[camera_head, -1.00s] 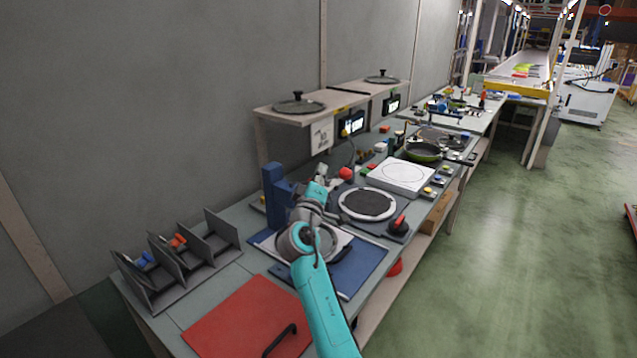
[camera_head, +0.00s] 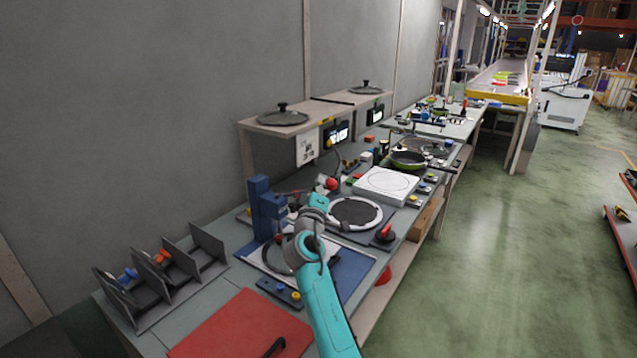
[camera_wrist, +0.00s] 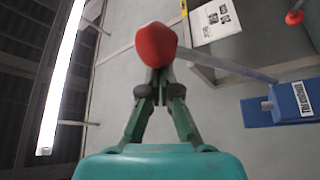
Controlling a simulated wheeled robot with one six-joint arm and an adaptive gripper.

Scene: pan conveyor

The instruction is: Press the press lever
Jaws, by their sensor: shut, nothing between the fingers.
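The press has a blue upright post (camera_head: 259,207) at the back of the bench, left of the heating plate; its blue body with a white label also shows in the wrist view (camera_wrist: 293,103). Its lever is a grey rod (camera_wrist: 228,67) ending in a red knob (camera_wrist: 156,45). The knob also shows in the head view (camera_head: 331,184). My gripper (camera_wrist: 158,82) is shut and empty, its fingertips pointing at the knob and close to it. I cannot tell whether they touch, as the knob overlaps the tips. In the head view my gripper (camera_head: 320,187) is small and partly unclear.
A grey divider rack (camera_head: 205,245) and a red mat (camera_head: 240,325) are at the near left. A round dark plate (camera_head: 354,212) and a white box (camera_head: 385,185) lie to the right. A shelf (camera_head: 305,125) with lids stands behind.

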